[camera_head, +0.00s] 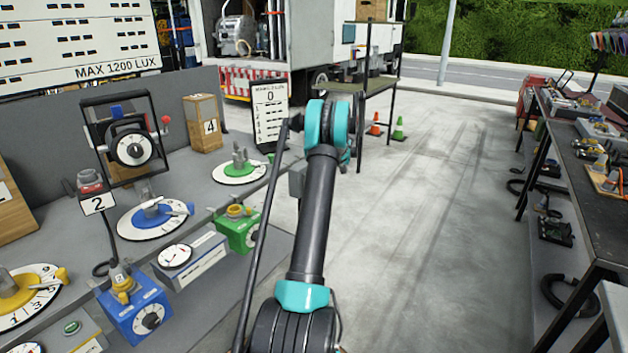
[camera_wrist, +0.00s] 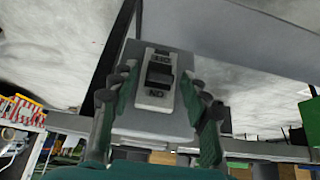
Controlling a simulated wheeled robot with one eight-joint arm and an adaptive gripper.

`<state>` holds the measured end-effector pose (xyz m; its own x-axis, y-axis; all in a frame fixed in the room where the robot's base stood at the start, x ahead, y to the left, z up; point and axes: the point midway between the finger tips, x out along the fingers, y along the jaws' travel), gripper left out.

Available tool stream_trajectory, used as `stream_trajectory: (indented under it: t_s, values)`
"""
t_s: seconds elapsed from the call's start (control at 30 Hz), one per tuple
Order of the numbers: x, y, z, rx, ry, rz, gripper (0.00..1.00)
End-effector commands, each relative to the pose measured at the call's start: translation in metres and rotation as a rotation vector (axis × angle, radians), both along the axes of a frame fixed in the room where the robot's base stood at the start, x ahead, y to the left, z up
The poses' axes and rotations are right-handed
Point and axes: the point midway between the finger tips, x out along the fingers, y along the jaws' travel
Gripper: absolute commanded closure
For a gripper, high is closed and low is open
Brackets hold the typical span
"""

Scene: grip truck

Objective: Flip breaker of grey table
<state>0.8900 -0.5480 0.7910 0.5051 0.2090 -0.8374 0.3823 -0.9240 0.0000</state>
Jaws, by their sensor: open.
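A breaker (camera_wrist: 158,95) with a dark rocker switch on a light plate shows in the wrist view. The plate has markings at both ends; the near one seems to read ON, upside down. It sits on a grey box (camera_wrist: 150,122) at the edge of a grey surface. My gripper (camera_wrist: 160,78) is open, with one green-and-dark finger on each side of the box. I cannot tell whether the fingers touch it. In the head view, the grey table (camera_head: 237,187) runs along the left, and my arm extends past its right side. My gripper is hidden there.
The grey table carries dials, a blue box (camera_head: 137,310), a green box (camera_head: 238,232) and a wooden block (camera_head: 203,123) marked 4. A dark bench (camera_head: 590,150) with tools stands at right. A truck (camera_head: 290,40) and cones are behind. The concrete floor between is clear.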

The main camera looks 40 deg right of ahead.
Motion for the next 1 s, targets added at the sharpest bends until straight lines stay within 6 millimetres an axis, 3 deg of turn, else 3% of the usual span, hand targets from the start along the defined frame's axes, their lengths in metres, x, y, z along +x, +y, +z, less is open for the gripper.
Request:
stream_trajectory:
  t_s: [0.17, 0.6, 0.8, 1.0]
  values:
    - [-0.008, -0.004, 0.013, 0.000, 0.000, -0.002, 0.53]
    - [-0.050, -0.021, 0.082, 0.001, 0.000, -0.001, 0.53]
    - [-0.059, -0.025, 0.098, 0.000, 0.000, 0.000, 0.53]
    - [-0.061, -0.025, 0.100, 0.000, 0.000, 0.000, 0.53]
